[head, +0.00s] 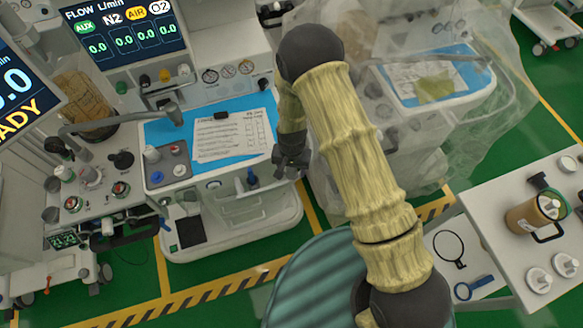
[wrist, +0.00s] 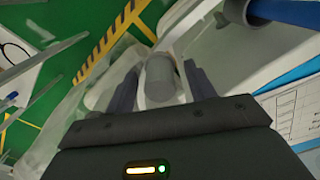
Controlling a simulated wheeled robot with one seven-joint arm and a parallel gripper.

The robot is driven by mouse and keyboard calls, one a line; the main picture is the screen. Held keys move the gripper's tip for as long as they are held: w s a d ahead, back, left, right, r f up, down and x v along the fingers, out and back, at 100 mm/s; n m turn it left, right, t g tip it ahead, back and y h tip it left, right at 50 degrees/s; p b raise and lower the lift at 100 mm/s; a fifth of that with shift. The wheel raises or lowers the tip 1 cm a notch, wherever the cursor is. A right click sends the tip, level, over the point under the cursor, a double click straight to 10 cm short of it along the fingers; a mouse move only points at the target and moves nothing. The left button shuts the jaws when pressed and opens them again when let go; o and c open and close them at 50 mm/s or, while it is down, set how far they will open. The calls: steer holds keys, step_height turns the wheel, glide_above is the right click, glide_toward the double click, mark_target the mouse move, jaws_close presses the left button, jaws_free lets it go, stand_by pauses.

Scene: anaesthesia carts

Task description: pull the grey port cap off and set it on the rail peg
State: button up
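A grey cylindrical cap (wrist: 160,80) shows in the wrist view, between the two fingers of my gripper (wrist: 160,76). The fingers are apart, with a visible gap on the cap's left; the right finger looks very close to it. I cannot tell whether that finger touches. Pale, see-through material lies around the cap. In the head view my gripper (head: 291,167) hangs beside the right front corner of the cart with the blue top, and the cap is hidden there. I cannot clearly make out the rail peg; small blue items (head: 245,183) show at that cart's front.
The cart's blue worktop (head: 157,134) carries a paper sheet (head: 232,135) and a grey tray (head: 168,163). A plastic-draped cart (head: 435,85) stands right of my arm. A white table (head: 495,205) with a brown jug (head: 525,216) is at the far right. Green floor shows between.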

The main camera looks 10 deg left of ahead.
steer(key=shift+r, duration=0.1)
step_height(320, 180, up, 17)
steer(key=b, duration=0.3)
stand_by(0.6)
steer(key=shift+r, duration=0.1)
stand_by(0.8)
steer(key=s+d+r+t, duration=0.1)
steer(key=s+d+r, duration=0.1)
steer(key=d, duration=0.6)
steer(key=s+d+r, duration=0.2)
steer(key=d+r, duration=0.2)
steer(key=d, duration=0.5)
steer(key=s+d+r+t, duration=0.1)
steer(key=s+d+r, duration=0.2)
steer(key=d, duration=0.5)
steer(key=shift+d+r+t, duration=0.3)
steer(key=shift+d+r, duration=0.05)
steer(key=shift+d, duration=0.05)
steer(key=shift+c, duration=0.2)
